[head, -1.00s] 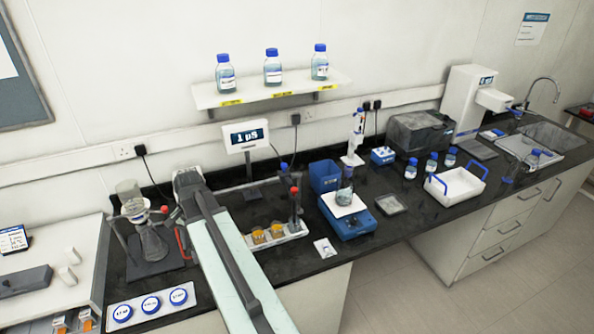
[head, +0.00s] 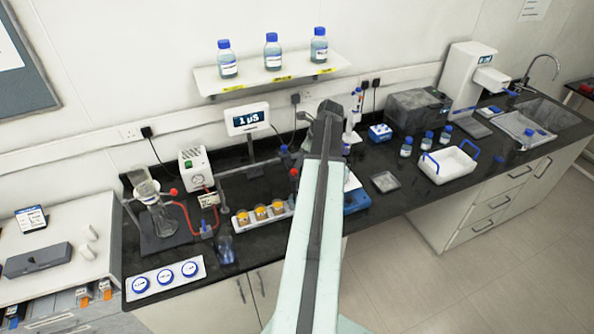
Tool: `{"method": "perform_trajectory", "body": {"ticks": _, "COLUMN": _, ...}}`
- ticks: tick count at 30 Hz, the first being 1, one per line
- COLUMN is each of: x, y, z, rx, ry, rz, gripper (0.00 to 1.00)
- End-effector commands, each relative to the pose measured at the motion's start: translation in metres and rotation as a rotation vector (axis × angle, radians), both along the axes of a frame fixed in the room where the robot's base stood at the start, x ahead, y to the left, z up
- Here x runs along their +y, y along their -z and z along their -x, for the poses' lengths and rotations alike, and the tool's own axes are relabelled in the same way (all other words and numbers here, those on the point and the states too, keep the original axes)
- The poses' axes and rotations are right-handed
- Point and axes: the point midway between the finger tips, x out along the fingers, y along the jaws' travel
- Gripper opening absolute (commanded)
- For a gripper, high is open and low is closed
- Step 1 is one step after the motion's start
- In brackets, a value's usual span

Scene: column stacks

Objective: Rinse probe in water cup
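The meter (head: 247,121) with a dark display reading "1 µS" stands on a post at the back of the bench. Near it is a thin upright piece with a red top (head: 294,174), possibly the probe or its stand; I cannot tell which. A white tray (head: 240,230) in front holds several small cups with orange-yellow contents (head: 261,212). No cup is clearly recognisable as the water cup. My arm reaches over the bench right of the tray and covers part of it. My gripper (head: 328,112) is at its far end, fingers not distinguishable.
A blue balance (head: 357,201) is partly behind my arm. A flask with a filter funnel (head: 158,215) and a white pump box (head: 196,168) stand left. Bare bench lies around the grey dish (head: 384,182).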

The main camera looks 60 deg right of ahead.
Motion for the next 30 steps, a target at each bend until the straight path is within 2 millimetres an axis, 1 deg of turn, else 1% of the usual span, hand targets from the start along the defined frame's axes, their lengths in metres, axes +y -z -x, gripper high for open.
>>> {"method": "perform_trajectory", "body": {"ticks": 1, "x": 0.0, "y": 0.018, "z": -0.004, "rx": 0.0, "ry": -0.001, "rz": 0.0, "gripper": 0.34}}
{"method": "perform_trajectory", "body": {"ticks": 3, "x": 0.001, "y": 0.03, "z": -0.009, "rx": 0.0, "ry": -0.002, "rz": 0.001, "gripper": 0.34}}
{"method": "perform_trajectory", "body": {"ticks": 7, "x": 0.002, "y": 0.049, "z": -0.017, "rx": 0.0, "ry": -0.002, "rz": 0.001, "gripper": 0.34}}
{"method": "perform_trajectory", "body": {"ticks": 10, "x": 0.003, "y": 0.053, "z": -0.02, "rx": 0.0, "ry": -0.001, "rz": 0.0, "gripper": 0.34}}
{"method": "perform_trajectory", "body": {"ticks": 17, "x": 0.003, "y": 0.051, "z": -0.021, "rx": 0.0, "ry": -0.001, "rz": 0.0, "gripper": 0.34}}
{"method": "perform_trajectory", "body": {"ticks": 21, "x": 0.003, "y": 0.05, "z": -0.02, "rx": 0.0, "ry": -0.001, "rz": 0.0, "gripper": 0.0}}
{"method": "perform_trajectory", "body": {"ticks": 30, "x": 0.003, "y": 0.051, "z": -0.02, "rx": 0.001, "ry": -0.001, "rz": 0.001, "gripper": 0.0}}
